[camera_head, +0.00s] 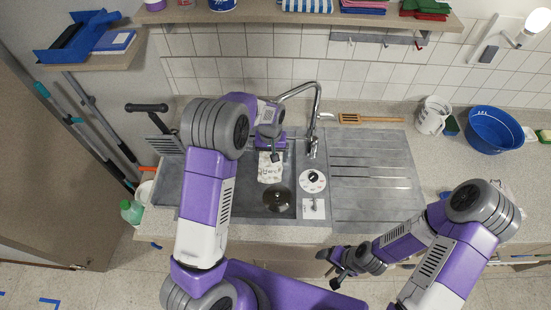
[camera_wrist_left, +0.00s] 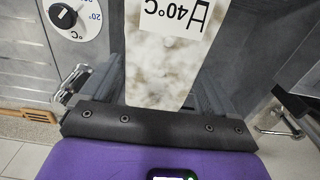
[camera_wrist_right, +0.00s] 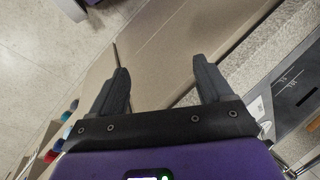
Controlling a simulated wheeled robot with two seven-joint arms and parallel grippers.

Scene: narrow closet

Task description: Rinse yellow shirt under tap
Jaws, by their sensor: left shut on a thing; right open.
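My left gripper (camera_head: 272,152) is over the sink basin (camera_head: 240,180), shut on a pale cream, mottled piece of cloth (camera_head: 270,170). In the left wrist view the cloth (camera_wrist_left: 165,65) runs between the fingers and has a white "40°C" label. I cannot tell from its colour whether it is the yellow shirt. The curved metal tap (camera_head: 317,118) stands to the right of the left gripper. I see no water flowing from it. My right gripper (camera_head: 334,270) is open and empty in front of the counter; its spread fingers show in the right wrist view (camera_wrist_right: 160,85).
A round dark disc (camera_head: 276,198) lies in the basin. A temperature dial (camera_head: 313,180) is on the right of the basin. The ribbed drainboard (camera_head: 375,175) is clear.

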